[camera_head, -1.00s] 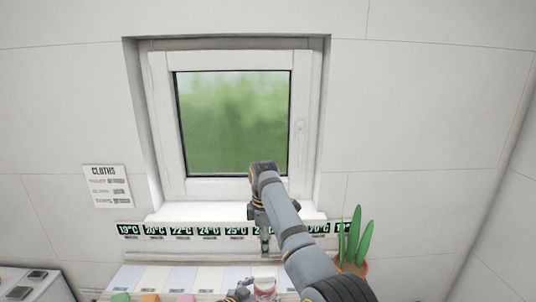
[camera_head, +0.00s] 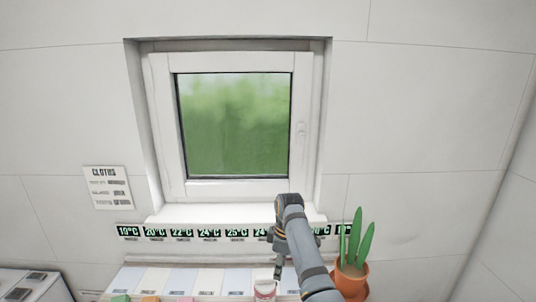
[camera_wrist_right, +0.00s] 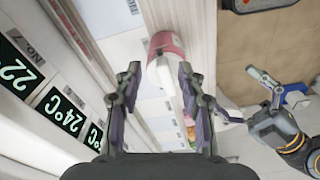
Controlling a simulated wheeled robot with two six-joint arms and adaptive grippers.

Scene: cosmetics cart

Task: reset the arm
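My right arm comes in from the lower right in the head view. Its gripper (camera_head: 277,272) points down in front of the temperature labels, above a red and white container (camera_head: 265,291). In the right wrist view my right gripper (camera_wrist_right: 158,80) has its fingers spread with nothing held. The red and white container (camera_wrist_right: 167,44) stands beyond the fingertips. My left gripper (camera_wrist_right: 246,95) shows at the right of the wrist view, fingers apart and empty. It is not visible in the head view.
A row of temperature labels (camera_head: 182,232) runs under the window (camera_head: 235,125). A potted plant (camera_head: 352,280) stands right of my right arm, close to it. Coloured items (camera_head: 120,298) lie at the bottom edge. A cloths sign (camera_head: 108,187) hangs on the wall.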

